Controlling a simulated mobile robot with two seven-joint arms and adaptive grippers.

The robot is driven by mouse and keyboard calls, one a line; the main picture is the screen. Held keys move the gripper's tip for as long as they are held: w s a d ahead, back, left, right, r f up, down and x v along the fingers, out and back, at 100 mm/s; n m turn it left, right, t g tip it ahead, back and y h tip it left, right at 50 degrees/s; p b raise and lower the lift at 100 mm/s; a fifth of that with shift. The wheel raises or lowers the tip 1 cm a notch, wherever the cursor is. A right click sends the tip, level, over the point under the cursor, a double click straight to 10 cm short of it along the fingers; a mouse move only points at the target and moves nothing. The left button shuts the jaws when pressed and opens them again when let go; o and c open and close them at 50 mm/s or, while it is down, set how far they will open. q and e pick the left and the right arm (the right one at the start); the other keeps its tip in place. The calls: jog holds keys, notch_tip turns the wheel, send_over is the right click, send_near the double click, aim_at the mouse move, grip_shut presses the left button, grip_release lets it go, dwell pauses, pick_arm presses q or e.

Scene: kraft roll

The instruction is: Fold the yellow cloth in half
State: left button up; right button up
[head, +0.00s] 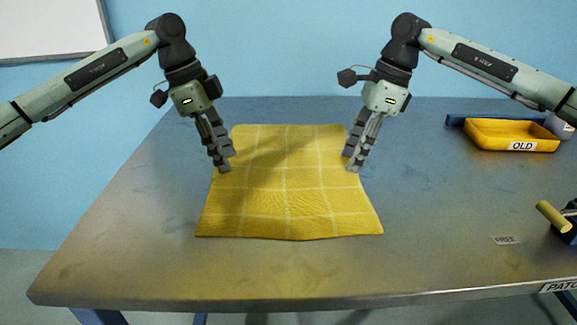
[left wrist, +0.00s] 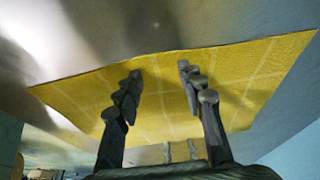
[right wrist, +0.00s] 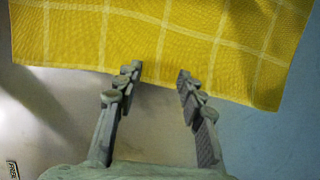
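The yellow cloth (head: 285,200) with pale grid lines lies spread flat on the table, its near edge slightly bowed. My left gripper (head: 227,163) is at the cloth's left edge, fingers pointing down. In the left wrist view its fingers (left wrist: 158,72) are apart with cloth behind the gap. My right gripper (head: 351,162) is at the cloth's right edge. In the right wrist view its fingers (right wrist: 156,72) are apart at the edge of the cloth (right wrist: 200,35), with nothing clearly held between them. Whether the fingertips touch the cloth, I cannot tell.
The grey metal table (head: 130,240) is clear around the cloth. A yellow tray labelled OLD (head: 510,134) stands at the back right. A yellow roll (head: 552,216) in a dark holder is at the right edge. A small label (head: 506,240) lies near it.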

pick_arm(q)
jog(key=shift+f, duration=0.2)
grip_shut()
pick_arm(e)
jog(key=shift+f, duration=0.2)
grip_shut()
jog(key=shift+s, duration=0.1)
dwell(0.9)
